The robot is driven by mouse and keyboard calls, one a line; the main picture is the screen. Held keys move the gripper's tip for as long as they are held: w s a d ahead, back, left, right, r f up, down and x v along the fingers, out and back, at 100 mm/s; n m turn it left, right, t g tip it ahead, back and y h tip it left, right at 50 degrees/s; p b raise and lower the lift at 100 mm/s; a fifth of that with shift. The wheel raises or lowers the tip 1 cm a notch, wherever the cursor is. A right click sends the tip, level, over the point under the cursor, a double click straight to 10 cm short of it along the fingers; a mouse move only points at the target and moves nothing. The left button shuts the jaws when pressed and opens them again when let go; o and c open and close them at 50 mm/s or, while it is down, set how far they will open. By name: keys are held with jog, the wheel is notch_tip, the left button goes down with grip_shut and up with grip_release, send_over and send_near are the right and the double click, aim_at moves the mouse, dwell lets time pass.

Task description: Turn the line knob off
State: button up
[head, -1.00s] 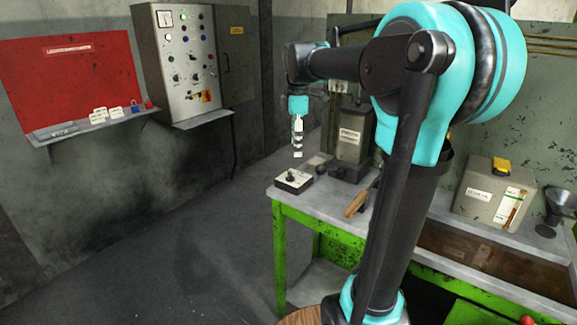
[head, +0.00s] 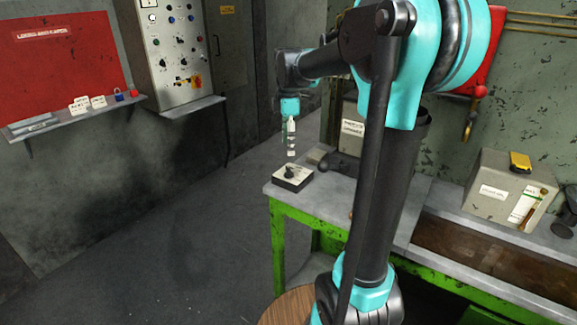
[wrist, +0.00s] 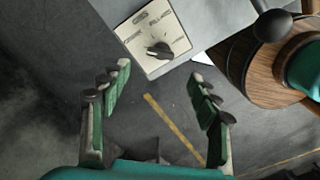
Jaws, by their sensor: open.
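A small box with a pale top plate and a dark knob (head: 290,172) sits on the near left corner of the grey-topped bench. In the wrist view the dark pointer knob (wrist: 160,50) stands on the pale plate (wrist: 145,27), which has small labels around it that are too small to read surely. My gripper (head: 291,153) hangs pointing down above the box, apart from it. In the wrist view my gripper (wrist: 160,72) is open and empty, with its green-padded fingers spread left and right. The knob shows just beyond the gap between the fingertips.
The green-framed bench (head: 330,205) holds a grey box (head: 500,190) with a yellow top piece at the right. A control panel (head: 178,50) and a red board (head: 60,55) with a shelf are on the left wall. The floor left of the bench is clear.

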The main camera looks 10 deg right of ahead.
aim_at(289, 168)
notch_tip(289, 168, down, 9)
jog(key=shift+r, duration=0.1)
dwell(0.4)
jog(key=c, duration=1.2)
jog(key=shift+o, duration=0.2)
